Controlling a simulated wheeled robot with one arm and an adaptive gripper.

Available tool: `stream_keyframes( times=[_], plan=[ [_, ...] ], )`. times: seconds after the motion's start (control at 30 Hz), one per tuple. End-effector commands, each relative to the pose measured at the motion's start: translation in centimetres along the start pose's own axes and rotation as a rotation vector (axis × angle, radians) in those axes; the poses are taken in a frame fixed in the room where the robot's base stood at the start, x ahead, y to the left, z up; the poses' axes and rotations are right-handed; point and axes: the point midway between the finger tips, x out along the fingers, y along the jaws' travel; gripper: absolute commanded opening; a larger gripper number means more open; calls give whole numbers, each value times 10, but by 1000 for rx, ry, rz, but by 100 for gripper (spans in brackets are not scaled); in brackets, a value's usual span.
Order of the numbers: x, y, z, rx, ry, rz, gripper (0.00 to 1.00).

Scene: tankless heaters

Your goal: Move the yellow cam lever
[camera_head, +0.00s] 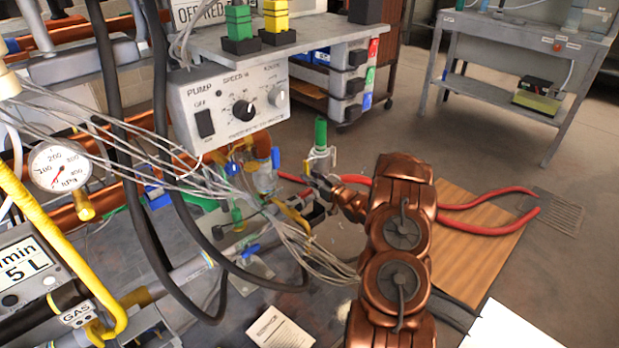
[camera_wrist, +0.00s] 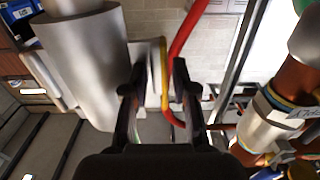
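A thin yellow lever (camera_wrist: 165,78) shows in the wrist view between the two fingers of my gripper (camera_wrist: 160,72). It runs nearly upright and bends near its lower end, beside a red hose. I cannot tell whether a finger touches it. The fingers are apart, with a gap between them. In the head view my gripper (camera_head: 318,178) is at the end of my copper-coloured arm, among the fittings below the pump box. A curved yellow piece (camera_head: 295,214) shows just below and left of it; it may be the same lever. The fingertips are small and partly hidden there.
The pump control box (camera_head: 230,105) hangs above left. A green-handled valve (camera_head: 320,133) stands close above my gripper. Black hoses and loose grey wires cross at left. A red hose (camera_head: 480,229) lies on the wooden board (camera_head: 470,258). The floor at right is mostly clear.

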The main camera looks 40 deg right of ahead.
Motion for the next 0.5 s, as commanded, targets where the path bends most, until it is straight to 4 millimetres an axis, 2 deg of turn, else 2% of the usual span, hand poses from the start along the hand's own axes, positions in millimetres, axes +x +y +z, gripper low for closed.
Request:
stream_keyframes(
  times=[0.1, 0.4, 0.5],
  plan=[
    [7, 0, 0, 0, 0, 0, 27],
    [7, 1, -1, 0, 1, 3, 27],
    [7, 1, -1, 0, 1, 3, 17]
  ],
)
